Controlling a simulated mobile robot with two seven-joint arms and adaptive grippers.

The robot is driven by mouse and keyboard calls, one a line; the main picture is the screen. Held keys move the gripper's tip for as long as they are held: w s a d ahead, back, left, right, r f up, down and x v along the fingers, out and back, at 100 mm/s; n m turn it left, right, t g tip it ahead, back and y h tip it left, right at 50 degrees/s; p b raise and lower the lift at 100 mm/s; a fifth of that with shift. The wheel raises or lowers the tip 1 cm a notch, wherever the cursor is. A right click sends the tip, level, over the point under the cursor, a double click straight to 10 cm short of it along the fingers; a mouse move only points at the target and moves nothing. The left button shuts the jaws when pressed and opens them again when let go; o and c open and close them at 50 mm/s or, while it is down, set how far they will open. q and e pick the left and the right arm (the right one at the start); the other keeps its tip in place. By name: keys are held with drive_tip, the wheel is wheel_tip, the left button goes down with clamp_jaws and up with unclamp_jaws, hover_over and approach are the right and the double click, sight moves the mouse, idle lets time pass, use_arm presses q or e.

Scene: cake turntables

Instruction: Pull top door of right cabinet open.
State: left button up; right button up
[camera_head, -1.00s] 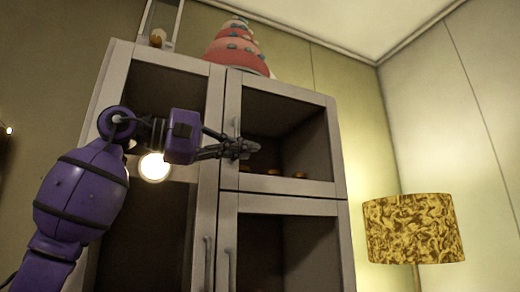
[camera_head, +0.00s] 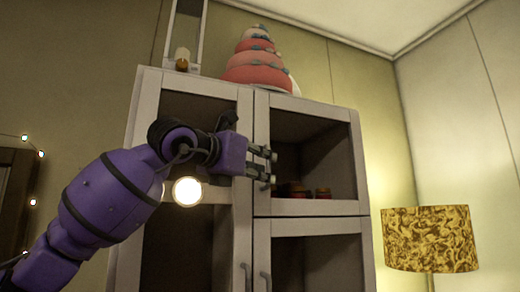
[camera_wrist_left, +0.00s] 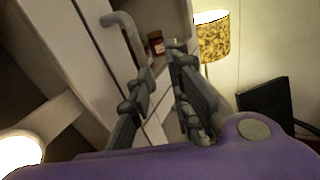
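The top door (camera_head: 322,208) of the right cabinet is a grey frame around a dark panel, through which the shelf shows. It looks closed. Its grey bar handle (camera_wrist_left: 121,24) shows in the left wrist view at upper left, beside the left finger. My left gripper (camera_head: 268,164) is in front of this door's left edge, its two fingers apart one above the other. In the left wrist view the gripper (camera_wrist_left: 160,64) is open with nothing seen between the fingertips. I cannot tell whether the handle touches a finger. My right gripper is out of view.
A lower door (camera_head: 308,226) with its own handle (camera_head: 265,282) is below. A pink tiered cake (camera_head: 256,68) stands on the cabinet top. A patterned lamp (camera_head: 430,239) is at right. Small items (camera_head: 295,190) sit behind the top door. A dark chair-like object (camera_wrist_left: 265,100) shows at right.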

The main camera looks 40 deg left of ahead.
use_arm(q)
wheel_tip(320, 180, up, 3)
drive_tip(key=s+n+y, duration=0.2)
drive_tip(key=s, duration=0.1)
drive_tip(key=shift+a+x, duration=0.2)
drive_tip(key=shift+x, duration=1.95)
drive_tip(key=shift+a+x, duration=0.2)
drive_tip(key=shift+x, duration=1.95)
drive_tip(key=shift+s+f, duration=0.1)
drive_tip(key=shift+f, duration=0.05)
drive_tip(key=shift+c, duration=0.5)
clamp_jaws()
